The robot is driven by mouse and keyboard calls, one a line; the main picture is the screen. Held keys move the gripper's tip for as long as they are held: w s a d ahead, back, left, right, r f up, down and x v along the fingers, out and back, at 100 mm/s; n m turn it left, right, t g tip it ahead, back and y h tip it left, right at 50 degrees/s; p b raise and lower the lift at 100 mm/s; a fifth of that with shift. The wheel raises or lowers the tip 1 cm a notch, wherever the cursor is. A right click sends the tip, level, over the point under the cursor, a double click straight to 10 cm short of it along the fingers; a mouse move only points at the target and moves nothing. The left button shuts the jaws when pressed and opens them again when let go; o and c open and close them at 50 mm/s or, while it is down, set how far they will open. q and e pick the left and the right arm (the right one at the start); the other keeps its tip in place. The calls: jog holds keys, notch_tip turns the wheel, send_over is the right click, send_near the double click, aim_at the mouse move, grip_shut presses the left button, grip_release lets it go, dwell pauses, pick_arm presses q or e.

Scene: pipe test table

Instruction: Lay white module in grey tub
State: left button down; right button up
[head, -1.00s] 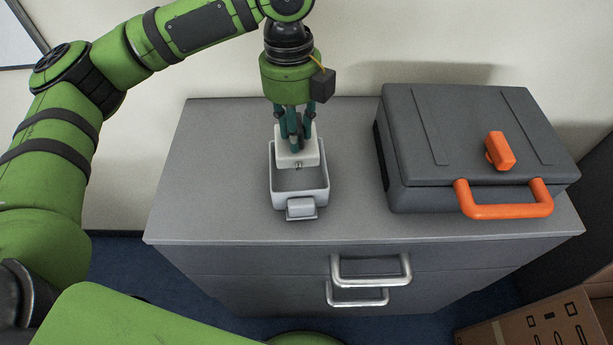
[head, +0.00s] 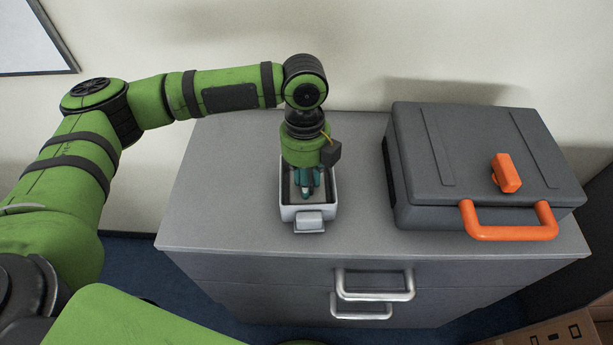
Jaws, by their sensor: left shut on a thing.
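The grey tub (head: 290,212) stands on the cabinet top, an open box with a small tab at its front. My left gripper (head: 307,194) points straight down, its fingers inside the tub's opening. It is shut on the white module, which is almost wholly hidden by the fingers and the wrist. I cannot tell whether the module touches the tub's floor. My right gripper is not in view.
The grey cabinet top (head: 225,190) is bare left of the tub. A cardboard box (head: 550,335) is at the lower right.

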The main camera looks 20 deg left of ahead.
pick_arm(q)
jog(key=c, duration=1)
grip_release()
jog(key=shift+f, duration=0.1)
jog(key=shift+w+a+r+b, duration=0.15)
jog(key=shift+r+b, duration=0.3)
jog(key=shift+r, duration=1.6)
jog(key=shift+w+a+r+b, duration=0.15)
jog(key=shift+r+b, duration=0.25)
jog(key=shift+r, duration=1.65)
jog(key=shift+w+r+b, duration=0.2)
jog(key=shift+r+b, duration=0.25)
jog(key=shift+r, duration=1.6)
